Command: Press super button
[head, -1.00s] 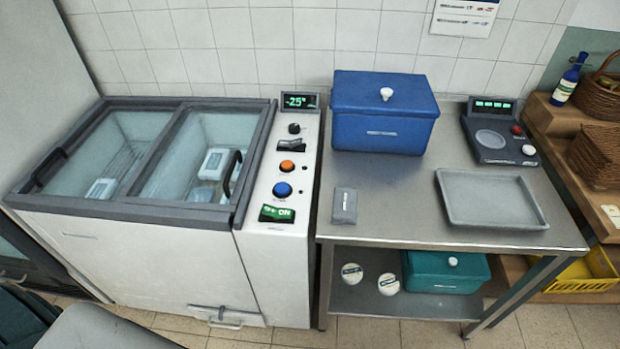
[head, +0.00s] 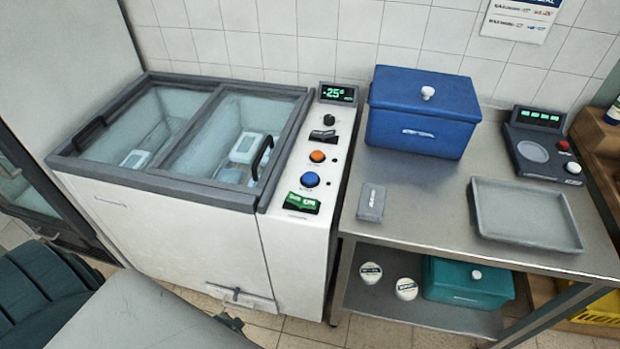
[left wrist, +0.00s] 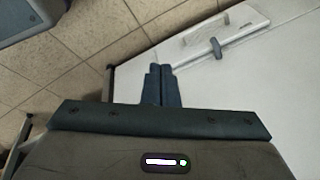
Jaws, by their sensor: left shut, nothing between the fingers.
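The chest freezer's control panel (head: 312,215) carries an orange button (head: 317,156), a blue button (head: 311,179), a black knob (head: 329,120), a black rocker switch (head: 323,136) and a green switch (head: 302,203). The small labels are too blurred to tell which one reads super. A display (head: 338,93) above them shows about -25. My left gripper (left wrist: 162,70) is shut and empty, low in front of the freezer's white front. In the head view its tip (head: 232,322) shows at the bottom, well below the panel. My right gripper is out of view.
The freezer (head: 175,215) has sliding glass lids with dark handles. The space above the panel is clear.

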